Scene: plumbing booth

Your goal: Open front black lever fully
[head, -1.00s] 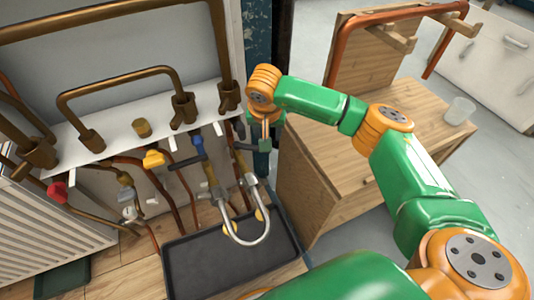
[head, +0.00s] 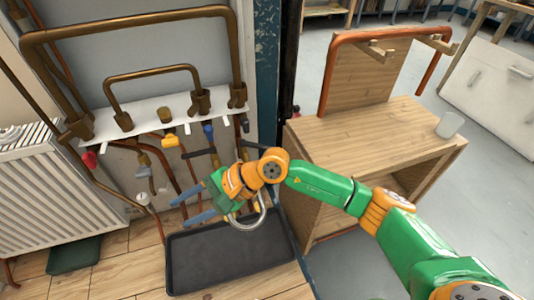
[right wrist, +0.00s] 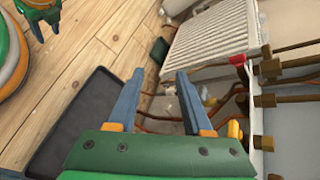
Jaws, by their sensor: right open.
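A black lever (head: 198,153) shows among the valves below the white shelf, just under a blue handle (head: 208,131). A second dark handle (head: 245,125) is at the right end of the row. I cannot tell for sure which is the front one. My right gripper (head: 180,213) is open and empty, in front of and below the valves, its fingers pointing left; it also shows in the right wrist view (right wrist: 159,76). Its wrist hides part of the lower pipes. What looks like my left gripper (right wrist: 52,24) is partly seen at the top left of the right wrist view.
A yellow handle (head: 170,140) and a red handle (head: 90,159) are to the left. A white radiator (head: 55,190) stands left, a wooden bench (head: 370,128) with a cup (head: 449,125) right.

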